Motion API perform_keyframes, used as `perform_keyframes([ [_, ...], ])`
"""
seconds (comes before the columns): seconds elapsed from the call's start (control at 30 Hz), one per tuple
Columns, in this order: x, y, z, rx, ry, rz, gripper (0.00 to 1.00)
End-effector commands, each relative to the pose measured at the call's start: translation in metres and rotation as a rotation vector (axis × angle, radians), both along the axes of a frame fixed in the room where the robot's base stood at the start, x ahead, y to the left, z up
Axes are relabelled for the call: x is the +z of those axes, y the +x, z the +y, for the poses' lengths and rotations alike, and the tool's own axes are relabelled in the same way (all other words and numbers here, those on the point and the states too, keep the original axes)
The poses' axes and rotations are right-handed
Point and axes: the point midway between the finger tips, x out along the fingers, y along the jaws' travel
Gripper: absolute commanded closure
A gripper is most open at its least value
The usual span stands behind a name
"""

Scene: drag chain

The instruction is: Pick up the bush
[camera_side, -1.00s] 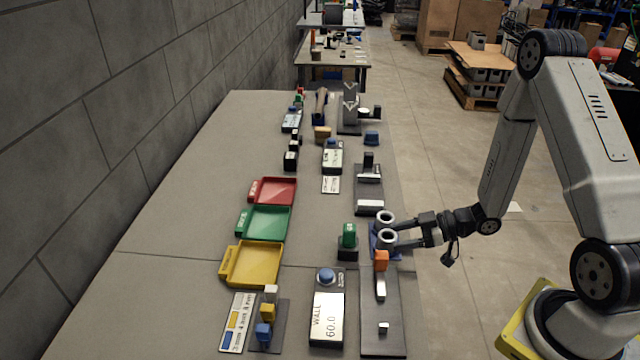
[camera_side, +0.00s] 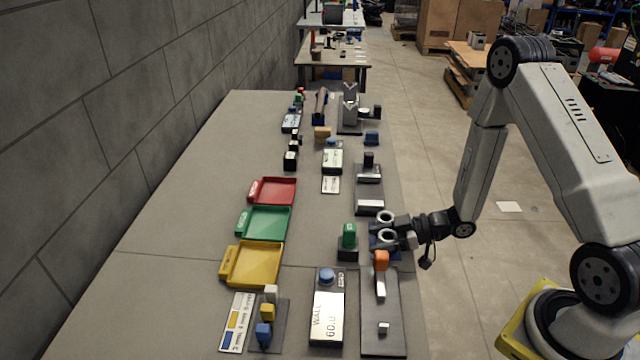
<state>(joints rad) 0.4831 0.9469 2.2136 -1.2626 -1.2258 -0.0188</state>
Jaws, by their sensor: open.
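Two pale grey ring-shaped bushes stand close together at the right edge of the workbench, a far one (camera_side: 386,217) and a near one (camera_side: 387,237). They sit at a blue holder (camera_side: 375,242), mostly hidden by the bushes and my gripper. My gripper (camera_side: 393,232) reaches in from the right, low and nearly level, with its dark fingers open at the near bush. I cannot tell whether the fingers touch it.
An orange block (camera_side: 381,260) stands just in front of the bushes. A green block (camera_side: 349,236) on a black base is close to their left. Yellow (camera_side: 233,268), green (camera_side: 243,222) and red (camera_side: 256,190) trays lie further left. Bare bench lies between.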

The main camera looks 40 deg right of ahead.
Motion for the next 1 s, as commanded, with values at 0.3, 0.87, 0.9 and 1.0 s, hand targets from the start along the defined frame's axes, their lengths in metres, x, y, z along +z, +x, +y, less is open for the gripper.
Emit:
perform_keyframes([
  [0.3,0.0001,-0.0001,-0.0001,0.000,0.000,0.000,0.60],
  [0.87,0.0026,0.0001,-0.0003,0.000,0.000,-0.001,1.00],
  [0.9,0.0039,0.0002,-0.0003,0.001,-0.001,-0.002,1.00],
  [1.0,0.0085,0.0005,-0.0005,0.000,-0.002,-0.003,1.00],
])
